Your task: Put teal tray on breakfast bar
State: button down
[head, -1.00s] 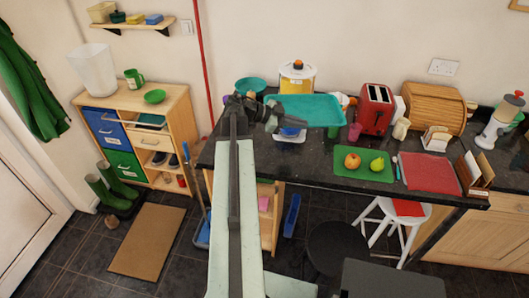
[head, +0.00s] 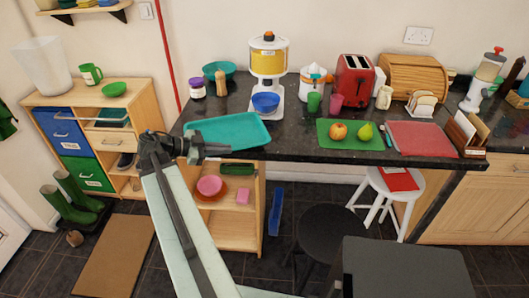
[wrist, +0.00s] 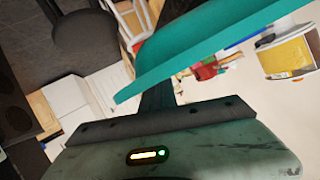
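The teal tray (head: 228,131) is a shallow rectangle over the front left part of the dark granite breakfast bar (head: 295,138). It looks about level in the head view; I cannot tell whether it touches the worktop. My gripper (head: 215,150) is at the tray's near left edge and looks shut on its rim. In the wrist view the tray (wrist: 205,45) spans the upper right, close against a dark finger, which it partly hides. The grip itself is hidden.
Behind the tray stand a blender with a blue bowl (head: 265,102), a jar (head: 197,88) and a teal bowl (head: 219,70). A green mat with fruit (head: 350,144) lies to the right. Below are an open shelf unit (head: 230,225) and stools (head: 393,190).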

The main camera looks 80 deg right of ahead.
aim_at(258, 144)
jog(key=r+x, duration=0.1)
jog(key=x, duration=0.7)
jog(key=s+r+x, duration=0.1)
jog(key=x, duration=0.3)
jog(key=shift+s+d+r, duration=0.2)
jog(key=shift+d, duration=0.2)
jog(key=x, duration=0.1)
jog(key=b+x, duration=0.1)
jog(key=x, duration=0.1)
jog(key=shift+s+d+r, duration=0.25)
jog(key=shift+s+d, duration=0.05)
jog(key=shift+s, duration=0.05)
jog(key=shift+w+a, duration=0.1)
jog(key=shift+f, duration=0.15)
jog(key=c, duration=1.7)
grip_release()
